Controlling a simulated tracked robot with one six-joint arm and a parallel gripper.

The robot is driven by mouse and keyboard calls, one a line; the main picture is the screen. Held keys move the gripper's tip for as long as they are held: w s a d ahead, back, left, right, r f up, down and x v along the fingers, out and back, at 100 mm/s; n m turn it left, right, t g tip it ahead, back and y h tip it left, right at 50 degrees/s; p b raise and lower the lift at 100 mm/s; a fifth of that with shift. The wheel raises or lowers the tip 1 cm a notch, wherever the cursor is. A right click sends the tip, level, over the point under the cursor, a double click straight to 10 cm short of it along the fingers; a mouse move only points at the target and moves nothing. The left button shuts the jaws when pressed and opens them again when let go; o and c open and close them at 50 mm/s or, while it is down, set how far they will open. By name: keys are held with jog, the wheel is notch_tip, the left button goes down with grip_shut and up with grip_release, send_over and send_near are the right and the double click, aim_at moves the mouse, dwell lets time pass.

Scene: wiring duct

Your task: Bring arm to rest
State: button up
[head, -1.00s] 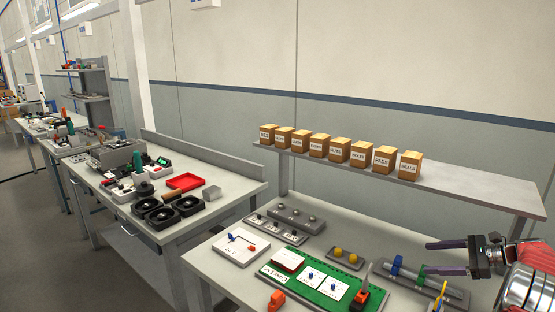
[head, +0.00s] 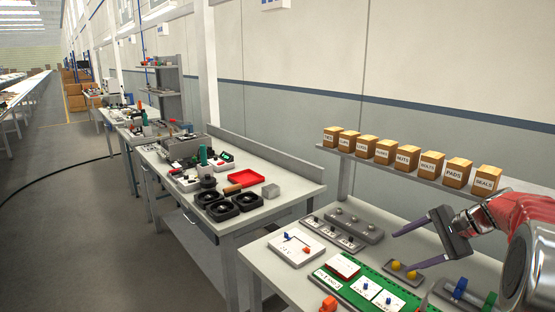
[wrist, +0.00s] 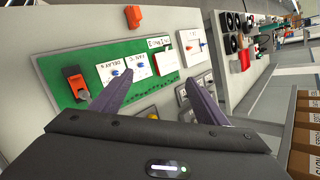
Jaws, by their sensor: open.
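My gripper (head: 418,245) is open and empty at the right of the head view, raised above the near workbench. Its two dark fingers point left, with the small tray of yellow knobs (head: 404,269) behind the lower one. In the wrist view my gripper (wrist: 155,85) shows its fingers spread apart over the bench. Past them lies the green board (wrist: 72,88) with white cards, blue pieces and an orange block (wrist: 76,84). Nothing is between the fingers.
A shelf with several labelled boxes (head: 408,158) runs along the wall behind my gripper. Grey switch strips (head: 345,226) and a white panel (head: 296,246) lie on the bench. A second bench (head: 285,190) with a red tray (head: 247,178) stands left. Open aisle floor (head: 60,220) lies further left.

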jog(key=s+a+r+n+g+h, duration=0.1)
jog(key=s+a+r+n+h, duration=0.15)
jog(key=s+a, duration=0.5)
jog(key=s+a+r+n+g+h, duration=0.1)
jog(key=s+a+r+n+h, duration=0.2)
jog(key=s+a, duration=0.45)
jog(key=s+a+f+n+t+h, duration=0.1)
jog(key=s+n, duration=0.3)
jog(key=s, duration=0.4)
jog(key=s+a+f+n+t+h, duration=0.1)
jog(key=s+a+n, duration=0.3)
jog(key=s, duration=0.4)
jog(key=shift+s+a+f+n+t, duration=0.3)
jog(key=shift+s+a+f+n, duration=0.1)
jog(key=shift+f, duration=0.4)
